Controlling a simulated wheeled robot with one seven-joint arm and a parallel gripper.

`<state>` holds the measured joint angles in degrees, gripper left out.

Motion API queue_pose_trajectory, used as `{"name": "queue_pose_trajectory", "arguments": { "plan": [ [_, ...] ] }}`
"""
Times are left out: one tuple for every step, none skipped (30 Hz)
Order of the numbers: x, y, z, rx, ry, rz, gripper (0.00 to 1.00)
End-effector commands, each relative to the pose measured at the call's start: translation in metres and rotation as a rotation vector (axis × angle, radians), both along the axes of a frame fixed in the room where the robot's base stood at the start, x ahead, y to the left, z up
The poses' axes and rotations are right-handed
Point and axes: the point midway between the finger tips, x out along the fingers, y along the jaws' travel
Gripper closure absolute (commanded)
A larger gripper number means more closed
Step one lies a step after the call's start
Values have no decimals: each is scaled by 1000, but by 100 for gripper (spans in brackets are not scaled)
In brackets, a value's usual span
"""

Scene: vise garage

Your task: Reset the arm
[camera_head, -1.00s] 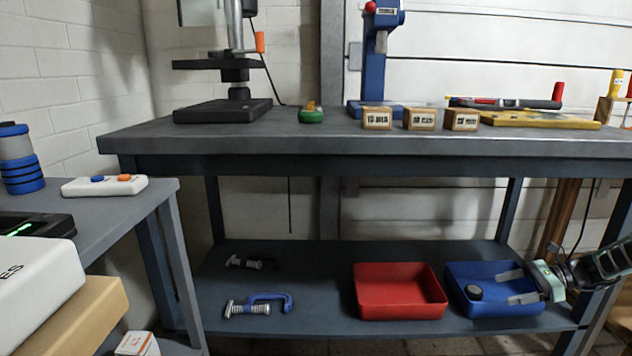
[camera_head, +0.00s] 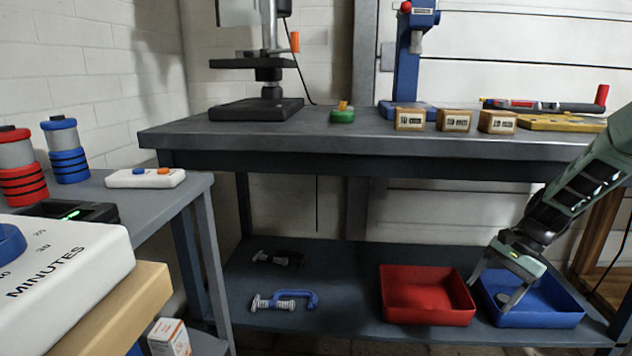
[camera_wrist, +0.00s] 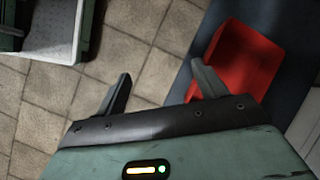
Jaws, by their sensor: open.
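My gripper (camera_head: 491,297) hangs in front of the blue tray (camera_head: 548,319) on the lower shelf at the right. Its fingers point down and are spread apart. In the wrist view my gripper (camera_wrist: 160,73) is open, with nothing between the fingers and tiled floor beyond them. A dark round piece (camera_head: 502,297) shows in the blue tray, partly hidden by a finger.
The red tray (camera_head: 430,316), empty, stands left of the blue one and shows in the wrist view (camera_wrist: 243,62). Two clamps, one blue (camera_head: 292,298), lie on the shelf's left. The bench top (camera_head: 300,130) overhangs. A side table (camera_head: 195,187) stands left.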

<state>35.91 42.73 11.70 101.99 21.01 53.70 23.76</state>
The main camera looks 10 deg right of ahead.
Motion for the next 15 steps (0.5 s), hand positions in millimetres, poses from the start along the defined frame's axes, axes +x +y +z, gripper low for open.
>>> {"name": "queue_pose_trajectory", "arguments": {
  "plan": [
    [-9,20,14,-73,-35,100,29],
    [-15,29,19,-110,-57,156,29],
    [-24,40,27,-160,-88,231,29],
    [-30,48,33,-196,-112,288,29],
    [-37,56,39,-229,-137,345,29],
    [-47,66,46,-274,-172,419,29],
    [-54,74,51,-304,-197,476,29],
    [-61,80,56,-333,-224,528,29],
    [-71,88,62,-367,-258,594,29],
    [-78,93,66,-390,-283,644,29],
    [-84,98,70,-411,-307,686,29],
    [-93,104,75,-437,-338,744,29],
    [-98,109,77,-453,-360,784,29],
    [-104,113,80,-469,-383,821,29],
    [-112,118,83,-488,-411,869,29]
  ]
}}
